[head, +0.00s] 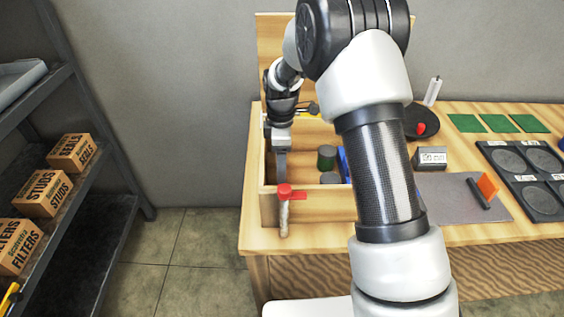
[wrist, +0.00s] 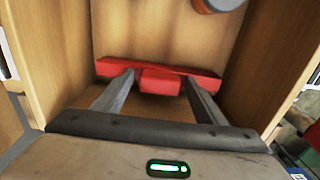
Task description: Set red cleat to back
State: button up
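The red cleat (wrist: 160,80) shows in the wrist view as a red bar with a raised middle block, lying across a wooden surface between two wooden walls. My gripper (wrist: 158,88) is open, with one finger on each side of the middle block. I cannot tell whether the fingers touch it. In the head view my gripper (head: 281,178) points down into the left part of the wooden box (head: 330,207). A red piece (head: 288,191) shows just below the fingers, above a pale post (head: 284,219) at the box's front; I cannot tell whether this is the same cleat.
A dark green cylinder (head: 327,156) stands in the box, right of my gripper. The workbench (head: 460,235) holds a grey mat (head: 462,200), green squares (head: 497,123) and a dark tray (head: 521,168). A shelf (head: 105,195) with cartons stands left. My arm hides part of the bench.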

jog(key=shift+r, duration=0.1)
notch_tip(320, 180, up, 17)
jog(key=p, duration=0.1)
jog(key=shift+p, duration=0.35)
jog(key=shift+r, duration=0.1)
